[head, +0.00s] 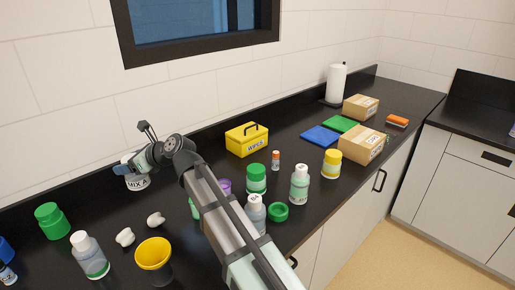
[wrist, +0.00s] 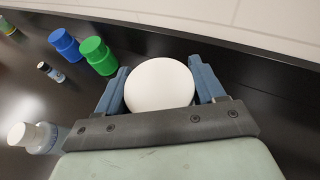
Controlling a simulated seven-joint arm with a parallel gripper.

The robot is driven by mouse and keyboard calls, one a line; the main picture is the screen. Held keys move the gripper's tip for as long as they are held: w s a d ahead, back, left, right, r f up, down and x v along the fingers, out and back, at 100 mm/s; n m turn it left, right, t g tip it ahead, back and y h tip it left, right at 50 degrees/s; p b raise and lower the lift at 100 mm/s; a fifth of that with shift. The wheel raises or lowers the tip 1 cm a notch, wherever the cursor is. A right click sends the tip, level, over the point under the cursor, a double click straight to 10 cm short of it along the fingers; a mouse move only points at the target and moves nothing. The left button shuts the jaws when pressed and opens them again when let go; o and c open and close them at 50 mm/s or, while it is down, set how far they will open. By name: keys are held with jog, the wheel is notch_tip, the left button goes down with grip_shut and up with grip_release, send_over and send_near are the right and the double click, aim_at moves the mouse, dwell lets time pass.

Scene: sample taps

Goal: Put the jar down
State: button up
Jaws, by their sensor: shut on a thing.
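A white jar labelled "MIX A" (head: 138,184) is at the back left of the black counter in the head view, close to the wall. My gripper (head: 131,167) is shut on it near its top. In the wrist view the jar's round white top (wrist: 160,84) sits between the two blue fingers of my gripper (wrist: 160,90). The jar looks upright. Its base is at or just above the counter; I cannot tell whether it touches. My arm and gripper hide part of the jar.
A green jar (head: 52,221) stands left of the held jar, with a blue one (wrist: 64,45) beyond it. A yellow wipes box (head: 247,139) is to the right.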

jog(key=w+d+m+t+h, duration=0.1)
jog(key=w+d+m+t, duration=0.15)
jog(key=w+d, duration=0.95)
jog(key=w+d+m+t+h, duration=0.15)
jog(key=w+d, duration=0.25)
jog(key=d, duration=1)
jog(key=w+d+m+t+h, duration=0.15)
jog(key=w+d, duration=0.35)
jog(key=d, duration=0.9)
jog(key=w+d+m+t+h, duration=0.15)
jog(key=w+d, duration=0.25)
jog(key=d, duration=0.9)
jog(key=shift+n+g+y, duration=0.3)
jog(key=shift+n+y, duration=0.1)
jog(key=shift+y, duration=0.55)
jog(key=shift+s+a+f, duration=0.1)
jog(key=shift+a+f, duration=0.05)
jog(key=shift+f, duration=1.45)
jog(key=shift+s+a+f, duration=0.15)
jog(key=shift+a+f, duration=0.05)
jog(key=shift+f, duration=1.45)
jog(key=shift+s+a+f, duration=0.1)
jog(key=shift+a+f, duration=0.05)
jog(key=shift+f, duration=1.45)
jog(key=shift+f, duration=0.15)
jog(key=o, duration=1)
jog(key=shift+o, duration=0.2)
